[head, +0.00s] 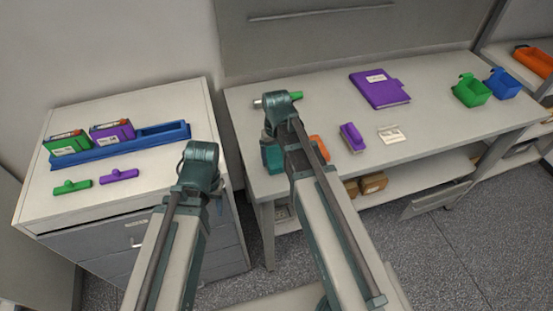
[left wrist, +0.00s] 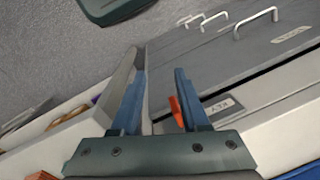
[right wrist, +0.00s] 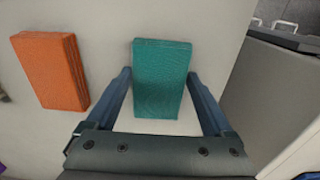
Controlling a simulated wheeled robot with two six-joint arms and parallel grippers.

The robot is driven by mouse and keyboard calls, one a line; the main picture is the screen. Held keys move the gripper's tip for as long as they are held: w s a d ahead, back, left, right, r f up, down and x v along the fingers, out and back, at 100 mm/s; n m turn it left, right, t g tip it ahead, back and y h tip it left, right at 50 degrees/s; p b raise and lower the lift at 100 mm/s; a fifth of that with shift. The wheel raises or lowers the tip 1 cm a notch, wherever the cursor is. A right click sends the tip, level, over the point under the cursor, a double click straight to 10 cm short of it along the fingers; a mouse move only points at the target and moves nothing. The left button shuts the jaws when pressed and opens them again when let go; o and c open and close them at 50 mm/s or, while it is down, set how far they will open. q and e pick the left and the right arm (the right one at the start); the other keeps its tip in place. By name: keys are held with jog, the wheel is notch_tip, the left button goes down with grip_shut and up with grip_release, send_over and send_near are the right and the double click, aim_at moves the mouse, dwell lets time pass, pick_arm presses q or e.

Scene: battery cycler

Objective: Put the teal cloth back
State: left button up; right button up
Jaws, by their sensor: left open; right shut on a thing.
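The teal cloth (right wrist: 162,80) is a flat, folded block seen between the two fingers of my right gripper (right wrist: 159,76) in the right wrist view. That gripper is shut on it, over the pale tabletop. Whether the cloth touches the tabletop cannot be told. In the head view the teal cloth (head: 271,157) shows at the table's left end, partly hidden by my right arm. My left gripper (left wrist: 161,75) is open and empty in the left wrist view, with grey drawer fronts beyond. In the head view its fingers are hidden by its own wrist.
An orange cloth (right wrist: 50,71) lies left of the teal one in the right wrist view. The table (head: 432,118) also holds a purple brush (head: 352,137), white card (head: 391,134), purple notebook (head: 380,88) and green bin (head: 471,90). A blue tray (head: 165,133) stands on the left cabinet.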

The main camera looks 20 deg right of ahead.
aim_at(276, 159)
jog(key=shift+f, duration=0.15)
jog(key=o, duration=0.9)
notch_tip(276, 159, up, 12)
jog(key=r+p, duration=0.1)
jog(key=p, duration=1.1)
jog(key=s+a+n, duration=0.1)
jog(key=s+a, duration=0.2)
jog(key=s, duration=0.1)
jog(key=s+a+n, duration=0.1)
jog(key=s+a, duration=0.3)
jog(key=s+a+n+h, duration=0.1)
jog(key=s+a, duration=0.2)
jog(key=s, duration=0.2)
jog(key=shift+a+f, duration=0.25)
